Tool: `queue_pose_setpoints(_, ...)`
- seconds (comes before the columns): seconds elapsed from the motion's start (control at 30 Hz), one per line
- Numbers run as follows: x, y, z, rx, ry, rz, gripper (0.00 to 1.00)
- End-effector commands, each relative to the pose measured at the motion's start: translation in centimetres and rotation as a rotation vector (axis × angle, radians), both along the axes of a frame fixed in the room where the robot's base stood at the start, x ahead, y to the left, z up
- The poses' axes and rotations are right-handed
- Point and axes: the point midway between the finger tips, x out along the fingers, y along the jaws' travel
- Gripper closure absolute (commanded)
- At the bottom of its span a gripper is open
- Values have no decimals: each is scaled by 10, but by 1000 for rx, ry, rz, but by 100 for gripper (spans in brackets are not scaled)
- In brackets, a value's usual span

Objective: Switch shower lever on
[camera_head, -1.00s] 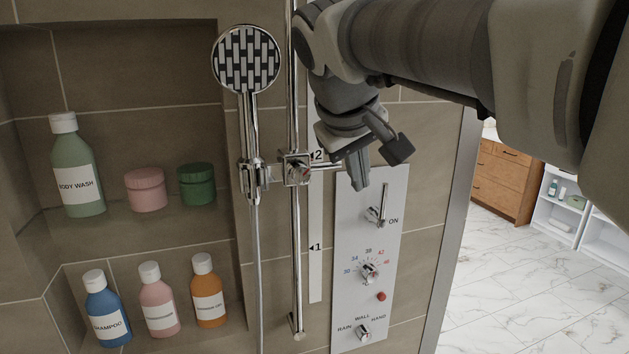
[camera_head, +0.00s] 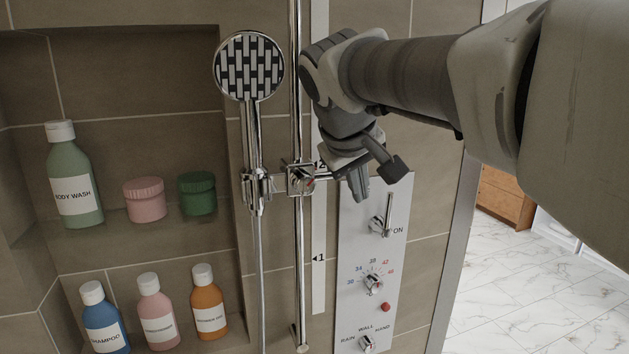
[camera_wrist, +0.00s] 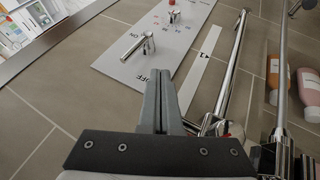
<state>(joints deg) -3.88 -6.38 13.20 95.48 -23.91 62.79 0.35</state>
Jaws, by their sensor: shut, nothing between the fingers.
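The shower lever (camera_head: 387,214) is a chrome handle near the top of a pale control panel (camera_head: 352,262) on the tiled wall. It points up, with "ON" printed to its right. In the wrist view the lever (camera_wrist: 142,46) lies between the "ON" and "OFF" labels. My gripper (camera_head: 360,192) is shut and empty, in front of the panel's top edge, above and left of the lever. In the wrist view its closed fingers (camera_wrist: 162,98) end near the "OFF" label, apart from the lever. The gripper hides the upper left part of the panel.
A hand shower (camera_head: 249,68) and its chrome rail (camera_head: 297,235) stand close left of my gripper, with a slider bracket (camera_head: 300,178) beside it. A temperature knob (camera_head: 373,283) and a lower selector knob (camera_head: 367,343) sit below the lever. Bottles fill the niche shelves at left.

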Motion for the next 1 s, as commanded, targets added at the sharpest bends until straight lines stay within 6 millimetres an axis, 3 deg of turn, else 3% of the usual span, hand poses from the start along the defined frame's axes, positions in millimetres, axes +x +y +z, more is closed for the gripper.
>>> queue_pose_setpoints(0.27, 34, -14, -49, -1, 4, 0, 100)
queue_pose_setpoints(0.53, 51, -44, -47, 0, 1, -1, 100)
queue_pose_setpoints(1.0, 54, -49, -48, 0, -1, 0, 100)
